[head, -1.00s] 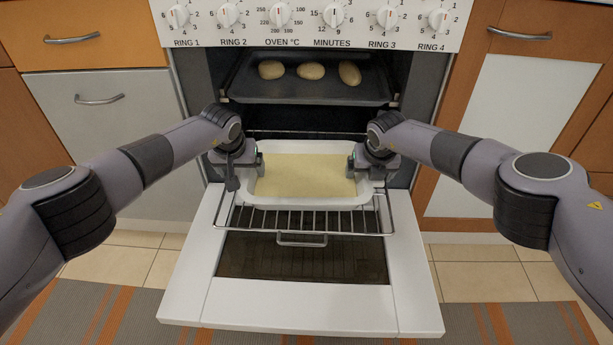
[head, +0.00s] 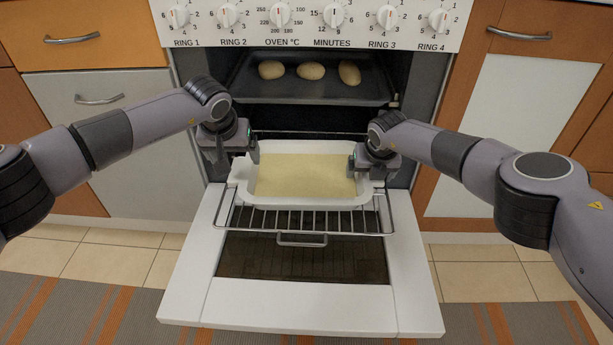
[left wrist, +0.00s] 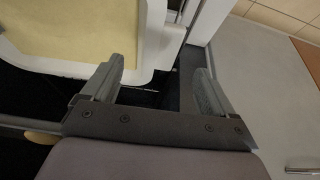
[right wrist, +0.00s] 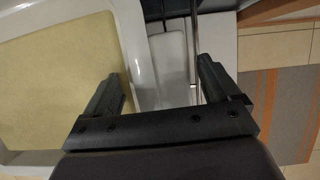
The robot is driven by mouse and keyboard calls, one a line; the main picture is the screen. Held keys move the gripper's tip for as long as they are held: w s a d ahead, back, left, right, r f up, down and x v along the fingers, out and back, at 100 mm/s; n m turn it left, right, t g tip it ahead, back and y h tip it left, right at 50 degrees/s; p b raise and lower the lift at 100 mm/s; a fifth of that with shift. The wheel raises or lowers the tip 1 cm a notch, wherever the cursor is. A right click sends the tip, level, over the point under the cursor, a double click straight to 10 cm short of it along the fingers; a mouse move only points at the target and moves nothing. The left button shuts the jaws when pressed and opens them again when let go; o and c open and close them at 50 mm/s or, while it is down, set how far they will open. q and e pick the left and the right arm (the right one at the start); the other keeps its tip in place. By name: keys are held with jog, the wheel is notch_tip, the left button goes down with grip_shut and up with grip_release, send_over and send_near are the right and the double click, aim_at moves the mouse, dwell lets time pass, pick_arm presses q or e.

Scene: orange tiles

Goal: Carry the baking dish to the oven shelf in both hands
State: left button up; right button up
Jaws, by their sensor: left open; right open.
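The white baking dish (head: 305,200) with flat yellow contents (head: 305,175) sits on the pulled-out wire shelf (head: 300,222) of the oven. My left gripper (head: 236,158) is open and empty at the dish's back left corner; in the left wrist view the dish (left wrist: 150,35) lies beside the fingers, not between them. My right gripper (head: 371,163) is open at the dish's right end. In the right wrist view the dish's rim (right wrist: 122,28) passes by its left finger, and a pale ledge, perhaps the dish's handle, shows between the fingers.
The oven door (head: 190,285) is folded down below the shelf. A dark tray (head: 310,92) with three bread rolls (head: 311,71) is on the level above. Cupboards flank the oven; a striped mat (head: 80,310) lies on the tiled floor.

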jog(key=shift+r, duration=0.1)
pick_arm(q)
jog(key=v, duration=0.4)
jog(key=shift+s+r, duration=0.1)
jog(key=shift+r, duration=0.2)
pick_arm(e)
jog(key=v, duration=1.2)
pick_arm(q)
jog(key=shift+s, duration=0.15)
pick_arm(e)
jog(key=shift+s, duration=0.1)
